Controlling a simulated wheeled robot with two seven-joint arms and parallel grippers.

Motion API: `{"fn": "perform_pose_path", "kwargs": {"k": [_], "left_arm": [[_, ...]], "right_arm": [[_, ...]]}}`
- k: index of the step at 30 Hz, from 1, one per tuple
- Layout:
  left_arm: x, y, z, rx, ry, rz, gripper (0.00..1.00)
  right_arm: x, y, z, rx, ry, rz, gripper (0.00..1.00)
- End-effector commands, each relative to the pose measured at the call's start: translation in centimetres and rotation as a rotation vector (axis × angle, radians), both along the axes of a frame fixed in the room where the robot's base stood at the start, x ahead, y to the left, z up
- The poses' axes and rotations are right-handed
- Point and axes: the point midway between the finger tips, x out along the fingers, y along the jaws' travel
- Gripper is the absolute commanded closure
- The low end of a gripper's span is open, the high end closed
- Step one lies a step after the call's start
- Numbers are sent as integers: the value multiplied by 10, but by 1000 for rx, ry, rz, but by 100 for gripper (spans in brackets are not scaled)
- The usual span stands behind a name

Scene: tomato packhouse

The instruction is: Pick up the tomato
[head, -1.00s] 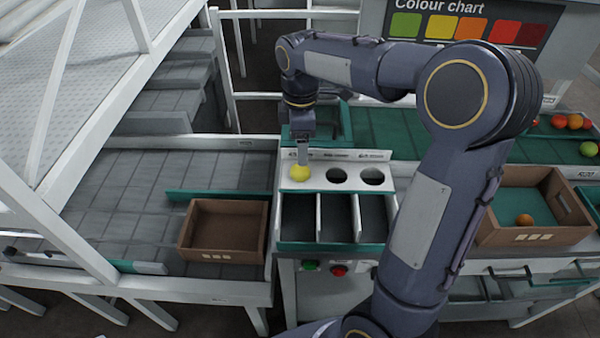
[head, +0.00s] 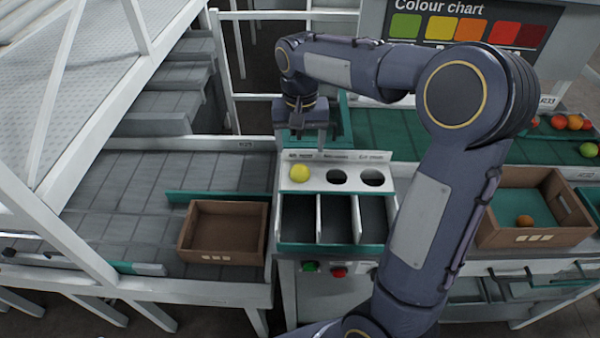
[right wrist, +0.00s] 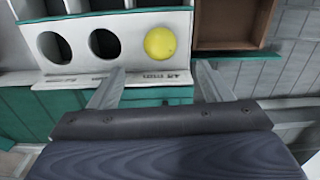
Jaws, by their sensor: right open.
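A yellow tomato (head: 300,173) sits in the leftmost hole of the white three-hole panel (head: 318,184). In the right wrist view the tomato (right wrist: 160,43) is in the right-hand hole, ahead of and between the fingertips. My right gripper (head: 308,143) is open and empty, behind and above the panel, apart from the tomato. Its two spread fingers also show in the right wrist view (right wrist: 157,78). My left gripper is not in view.
Three open bins (head: 333,220) lie in front of the panel. An empty brown crate (head: 268,225) stands at left. Another brown crate (head: 497,237) at right holds an orange tomato (head: 524,221). Several tomatoes (head: 588,149) lie on the green belt (head: 450,150). A colour chart (head: 462,28) stands behind.

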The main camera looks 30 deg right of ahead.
Motion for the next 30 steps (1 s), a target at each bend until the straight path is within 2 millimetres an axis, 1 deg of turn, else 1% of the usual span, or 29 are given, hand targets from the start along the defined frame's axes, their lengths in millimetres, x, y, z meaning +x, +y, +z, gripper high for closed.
{"fn": "perform_pose_path", "kwargs": {"k": [8,13,16,20,26,30], "left_arm": [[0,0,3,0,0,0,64],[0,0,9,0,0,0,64],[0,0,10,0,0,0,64],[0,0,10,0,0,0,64],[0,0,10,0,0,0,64],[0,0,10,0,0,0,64]], "right_arm": [[-1,1,-29,0,4,-10,28],[-3,2,-54,1,6,-9,28],[-3,2,-68,0,4,-8,28],[-3,2,-76,0,2,-9,28],[-3,2,-77,0,1,-8,28],[-2,2,-76,0,1,-8,46]]}}
